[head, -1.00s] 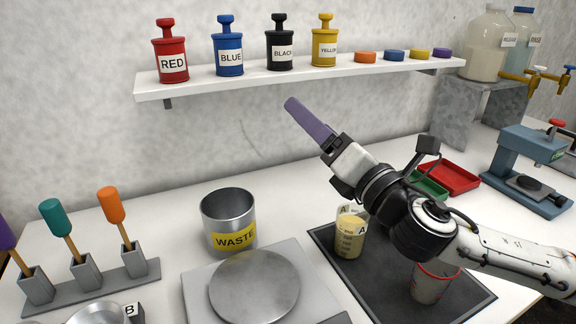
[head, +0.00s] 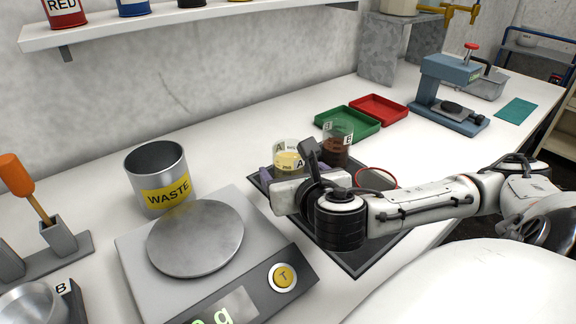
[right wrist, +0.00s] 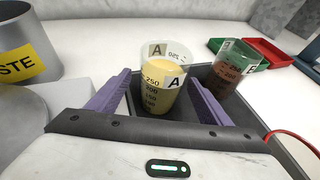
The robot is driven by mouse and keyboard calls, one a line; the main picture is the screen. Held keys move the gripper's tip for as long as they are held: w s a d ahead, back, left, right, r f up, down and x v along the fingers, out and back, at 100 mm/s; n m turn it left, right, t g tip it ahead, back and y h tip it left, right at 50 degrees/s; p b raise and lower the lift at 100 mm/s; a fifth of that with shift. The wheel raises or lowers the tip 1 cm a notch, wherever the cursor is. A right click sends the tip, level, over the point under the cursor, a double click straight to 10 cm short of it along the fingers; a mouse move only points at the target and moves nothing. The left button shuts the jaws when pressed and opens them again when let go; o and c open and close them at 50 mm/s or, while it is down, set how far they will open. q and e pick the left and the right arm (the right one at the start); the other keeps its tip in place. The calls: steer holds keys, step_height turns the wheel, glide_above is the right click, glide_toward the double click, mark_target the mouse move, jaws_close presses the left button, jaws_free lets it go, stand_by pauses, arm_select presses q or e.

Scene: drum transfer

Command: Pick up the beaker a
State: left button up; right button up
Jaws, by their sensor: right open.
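My left gripper is not in view.
Beaker B (head: 337,146), with dark brown contents, stands close behind on the right. The scale (head: 196,238) and waste can (head: 157,178) are to the left. Green (head: 347,125) and red (head: 379,108) trays lie behind.

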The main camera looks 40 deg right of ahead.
steer(key=shift+w+d+f+b, duration=0.2)
steer(key=shift+w+b, duration=0.2)
steer(key=shift+b, duration=0.3)
steer(key=shift+f+x, duration=0.1)
steer(key=shift+x, duration=1.2)
steer(key=shift+f+x, duration=0.15)
steer(key=shift+x, duration=1.15)
steer(key=shift+s, duration=0.15)
steer(key=c, duration=1.2)
steer(key=shift+c, duration=0.6)
steer(key=shift+r, duration=0.2)
